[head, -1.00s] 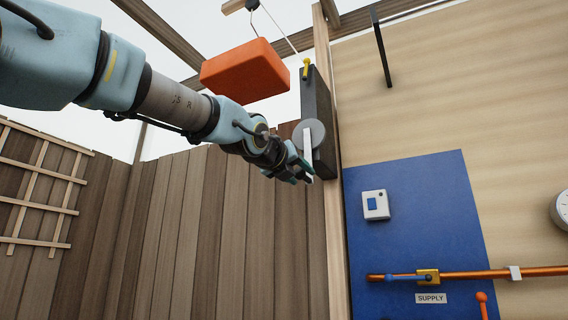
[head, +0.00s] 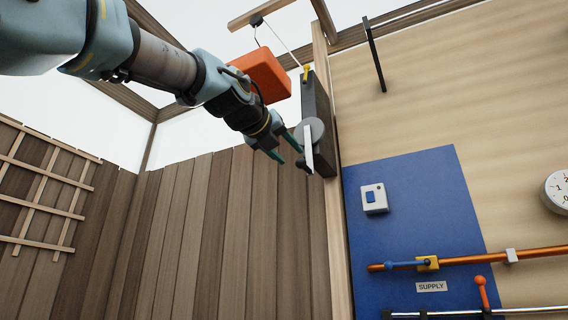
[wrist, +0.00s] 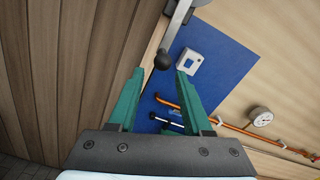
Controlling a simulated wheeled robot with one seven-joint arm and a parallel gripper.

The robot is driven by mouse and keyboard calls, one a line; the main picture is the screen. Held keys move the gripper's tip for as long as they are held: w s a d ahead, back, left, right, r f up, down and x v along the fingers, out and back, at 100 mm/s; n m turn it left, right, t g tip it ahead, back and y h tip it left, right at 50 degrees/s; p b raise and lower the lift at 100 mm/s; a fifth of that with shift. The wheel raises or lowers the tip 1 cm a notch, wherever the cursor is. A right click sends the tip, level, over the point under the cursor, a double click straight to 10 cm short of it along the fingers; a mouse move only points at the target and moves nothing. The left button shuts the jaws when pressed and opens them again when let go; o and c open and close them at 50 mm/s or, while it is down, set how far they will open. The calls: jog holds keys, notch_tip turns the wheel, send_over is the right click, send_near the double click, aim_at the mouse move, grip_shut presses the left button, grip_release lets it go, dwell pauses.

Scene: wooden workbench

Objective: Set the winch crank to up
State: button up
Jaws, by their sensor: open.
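The winch is a grey disc (head: 313,128) on a dark upright board (head: 320,110). Its pale crank arm (head: 308,150) points down in the head view and ends in a black knob (head: 301,165). My gripper (head: 290,154) has green fingers, spread open and empty, just left of the crank. In the wrist view, the black knob (wrist: 162,61) shows just beyond the gap between the fingertips of my gripper (wrist: 159,75). The fingers do not visibly hold it; I cannot tell if they touch it. An orange block (head: 262,76) hangs from the line, partly hidden by my arm.
A blue panel (head: 410,225) to the right carries a white switch box (head: 374,199), an orange pipe (head: 475,260) with a blue-handled valve, and an orange-knobbed lever (head: 480,281). A wooden fence (head: 200,240) stands behind.

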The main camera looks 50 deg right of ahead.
jog(key=shift+s+a+b, duration=0.25)
jog(key=shift+a+b, duration=0.2)
jog(key=shift+a, duration=0.15)
